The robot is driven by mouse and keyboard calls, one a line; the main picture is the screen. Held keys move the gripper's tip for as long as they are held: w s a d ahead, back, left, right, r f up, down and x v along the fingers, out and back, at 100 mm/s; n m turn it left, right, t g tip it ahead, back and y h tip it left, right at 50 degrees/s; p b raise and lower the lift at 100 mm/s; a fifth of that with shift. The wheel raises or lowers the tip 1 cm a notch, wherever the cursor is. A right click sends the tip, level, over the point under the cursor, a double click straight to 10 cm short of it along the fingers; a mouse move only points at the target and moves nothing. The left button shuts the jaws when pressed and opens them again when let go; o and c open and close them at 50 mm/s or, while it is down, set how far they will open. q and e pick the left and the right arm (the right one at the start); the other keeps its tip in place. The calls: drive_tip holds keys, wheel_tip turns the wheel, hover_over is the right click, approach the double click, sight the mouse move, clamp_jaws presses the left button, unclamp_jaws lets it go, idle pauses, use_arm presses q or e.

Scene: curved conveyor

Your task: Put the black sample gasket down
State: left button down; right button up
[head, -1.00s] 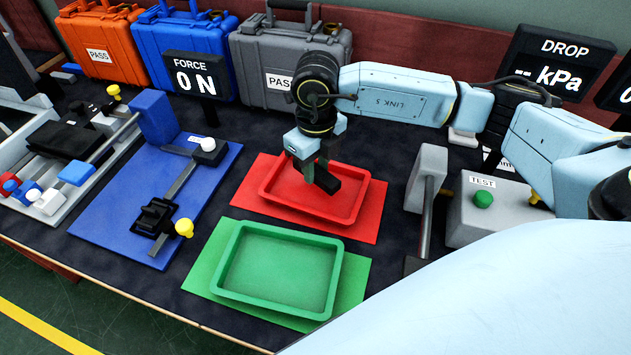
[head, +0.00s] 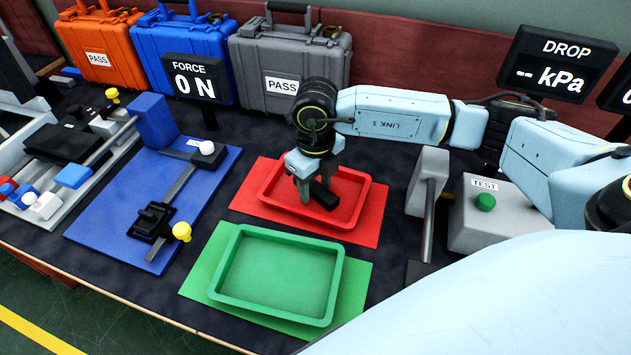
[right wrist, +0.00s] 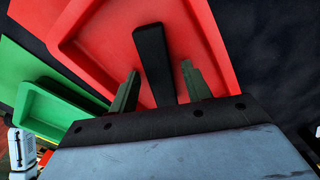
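The black sample gasket (head: 324,195) is a short black bar in the red tray (head: 362,210), and appears to lie on the tray floor. My right gripper (head: 304,190) is low over the tray, with its fingers pointing down beside the gasket. In the right wrist view the fingers (right wrist: 158,88) stand apart, with the gasket (right wrist: 152,55) between them and a visible gap on each side, so the gripper is open. The red tray also fills much of that view (right wrist: 85,55). My left gripper is not in view.
An empty green tray (head: 275,275) sits in front of the red one. A blue fixture board (head: 105,215) is to the left. A lever stand (head: 427,185) and a grey TEST box (head: 490,215) are to the right. Orange, blue and grey cases stand behind.

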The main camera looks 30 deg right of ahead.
sight(315, 186)
drive_tip(key=shift+r, duration=0.15)
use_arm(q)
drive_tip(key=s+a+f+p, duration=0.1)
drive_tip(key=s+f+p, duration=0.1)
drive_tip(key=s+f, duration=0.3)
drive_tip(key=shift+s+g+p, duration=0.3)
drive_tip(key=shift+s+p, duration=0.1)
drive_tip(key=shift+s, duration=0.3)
use_arm(e)
wheel_tip(315, 186, up, 12)
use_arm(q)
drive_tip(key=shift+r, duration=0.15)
